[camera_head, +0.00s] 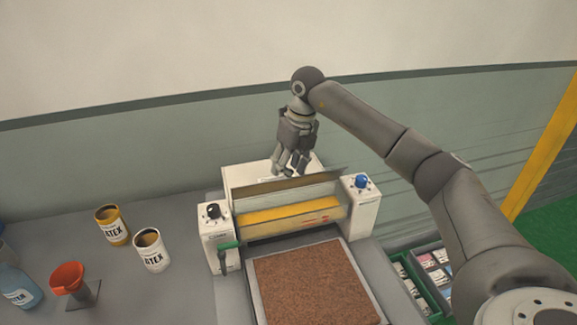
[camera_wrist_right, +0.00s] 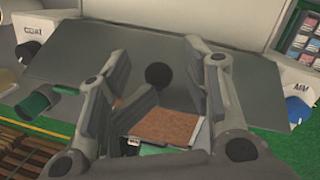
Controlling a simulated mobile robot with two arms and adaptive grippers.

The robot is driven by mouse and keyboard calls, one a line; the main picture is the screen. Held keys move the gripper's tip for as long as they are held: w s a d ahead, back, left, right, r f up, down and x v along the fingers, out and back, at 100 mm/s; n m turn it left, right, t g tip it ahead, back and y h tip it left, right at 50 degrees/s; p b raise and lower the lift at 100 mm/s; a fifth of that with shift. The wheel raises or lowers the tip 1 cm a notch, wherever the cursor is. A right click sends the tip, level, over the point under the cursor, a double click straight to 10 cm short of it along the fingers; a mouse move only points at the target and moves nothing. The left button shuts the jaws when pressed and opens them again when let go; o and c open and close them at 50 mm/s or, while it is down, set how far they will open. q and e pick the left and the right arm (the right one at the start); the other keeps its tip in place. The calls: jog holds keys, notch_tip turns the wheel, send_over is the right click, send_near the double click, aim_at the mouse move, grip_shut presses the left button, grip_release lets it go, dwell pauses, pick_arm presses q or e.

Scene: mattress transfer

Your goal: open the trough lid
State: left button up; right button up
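The trough lid (camera_head: 275,186) is a brownish-grey panel across the white coating machine, tilted above a yellow strip (camera_head: 290,213) that shows in front of it. In the right wrist view the lid is a wide dark grey panel (camera_wrist_right: 255,75). A round black knob (camera_wrist_right: 158,75) shows there between my fingers. My right gripper (camera_head: 290,170) is just behind and above the lid, pointing down. Its fingers are apart in the wrist view (camera_wrist_right: 160,110), with a gap visible around the knob. Contact with the lid cannot be told. My left gripper is not in view.
The machine has a black knob (camera_head: 213,211) and a blue knob (camera_head: 362,181). A brown board (camera_head: 312,285) lies in front. Paint cans (camera_head: 150,249) and a red funnel (camera_head: 68,278) stand at left. A crate of packets (camera_head: 425,275) is at right, and a wall is behind.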

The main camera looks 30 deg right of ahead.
jog(key=shift+w+d+r+p, duration=0.25)
jog(key=shift+w+r+p, duration=0.4)
jog(key=shift+r+p, duration=0.05)
jog(key=w+d+r+p, duration=0.3)
jog(key=w+r+p, duration=0.2)
jog(key=r+p, duration=0.3)
jog(key=shift+w+r, duration=0.15)
jog(key=shift+w, duration=0.25)
dwell(0.4)
